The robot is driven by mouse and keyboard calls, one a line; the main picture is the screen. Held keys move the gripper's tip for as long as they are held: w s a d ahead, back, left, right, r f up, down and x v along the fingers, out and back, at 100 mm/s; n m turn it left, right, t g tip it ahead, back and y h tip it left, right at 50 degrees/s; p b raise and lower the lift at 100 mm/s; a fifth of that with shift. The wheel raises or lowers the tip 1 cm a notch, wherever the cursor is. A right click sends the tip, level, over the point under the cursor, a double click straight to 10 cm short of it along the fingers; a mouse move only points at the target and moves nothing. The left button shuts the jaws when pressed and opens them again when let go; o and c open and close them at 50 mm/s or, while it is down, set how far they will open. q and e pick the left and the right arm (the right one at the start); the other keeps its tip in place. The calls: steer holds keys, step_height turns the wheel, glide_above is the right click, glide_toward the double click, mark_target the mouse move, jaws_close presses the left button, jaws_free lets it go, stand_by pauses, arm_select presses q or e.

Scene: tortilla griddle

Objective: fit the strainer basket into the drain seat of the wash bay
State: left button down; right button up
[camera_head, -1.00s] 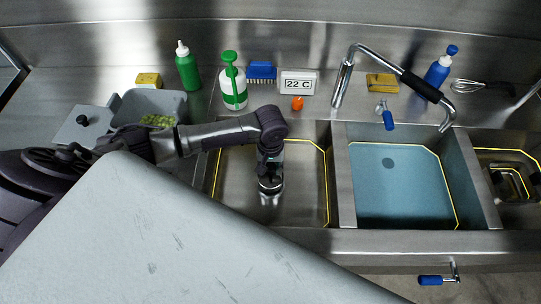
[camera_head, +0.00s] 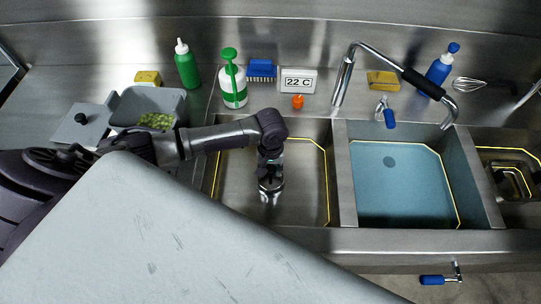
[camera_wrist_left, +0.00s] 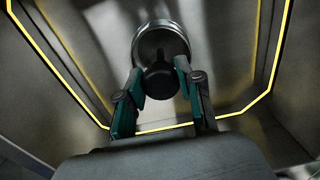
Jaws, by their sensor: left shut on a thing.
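The strainer basket (camera_head: 271,187) is a round metal cup with a black knob, low in the left basin, the wash bay (camera_head: 305,195). In the left wrist view its metal rim (camera_wrist_left: 160,30) and black knob (camera_wrist_left: 160,82) show between the teal fingers. My left gripper (camera_head: 270,172) points down and is shut on the knob; its fingers (camera_wrist_left: 159,75) stand on both sides of it. The drain seat is hidden, so I cannot tell whether the basket sits in it or just above. My right gripper is not in view.
A divider separates the wash bay from the water-filled middle basin (camera_head: 400,185). A faucet (camera_head: 345,80) stands behind. A large pale panel (camera_head: 150,240) covers the lower left.

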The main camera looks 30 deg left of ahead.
arm_select(q)
steer(key=shift+f, duration=0.25)
steer(key=c, duration=0.7)
jaws_free()
steer(key=shift+r, duration=0.1)
step_height(320, 180, up, 12)
steer(key=shift+f, duration=0.1)
